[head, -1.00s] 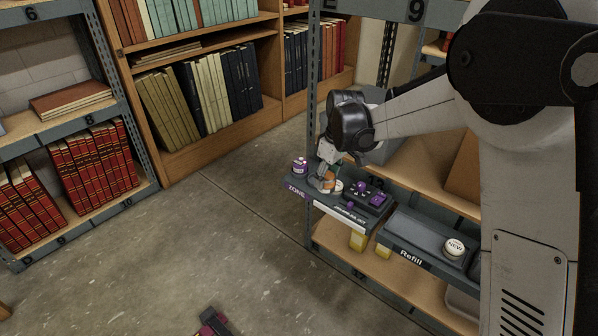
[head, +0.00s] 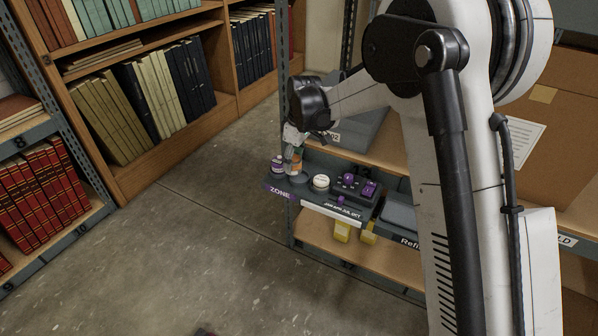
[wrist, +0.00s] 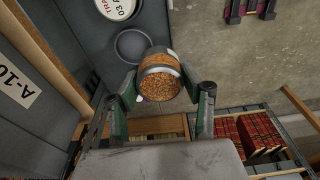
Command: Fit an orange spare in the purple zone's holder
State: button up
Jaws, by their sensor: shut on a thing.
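My gripper (head: 294,152) is shut on an orange spare (head: 296,164), a short cylinder with a grey band and orange grains at its end. In the wrist view the spare (wrist: 160,82) sits between the two green fingers of my gripper (wrist: 161,88). The purple zone's tray (head: 279,193), marked ZONE, is on the shelf just below. A round dark holder (head: 299,178) on it lies under the spare. In the wrist view the holder's ring (wrist: 132,45) looks empty, with the spare apart from it and partly covering its edge.
A grey bin (head: 347,130) stands behind.

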jog(key=w+f, duration=0.1)
jog(key=w+d+f, duration=0.1)
jog(key=w+d+f+b, duration=0.1)
jog(key=w, duration=0.1)
jog(key=shift+a+f+b, duration=0.1)
jog(key=shift+f+b, duration=0.5)
jog(key=shift+f, duration=1.2)
jog(key=shift+f, duration=0.4)
jog(key=o, duration=1.2)
jog(key=r+p, duration=0.1)
jog(key=r, duration=0.3)
jog(key=d+r+p, duration=0.1)
jog(key=r, duration=0.3)
jog(key=r+p, duration=0.1)
jog(key=r, duration=0.3)
jog(key=shift+s+d+r, duration=0.3)
jog(key=shift+s+r, duration=0.05)
jog(key=shift+s, duration=0.05)
jog(key=shift+r, duration=0.1)
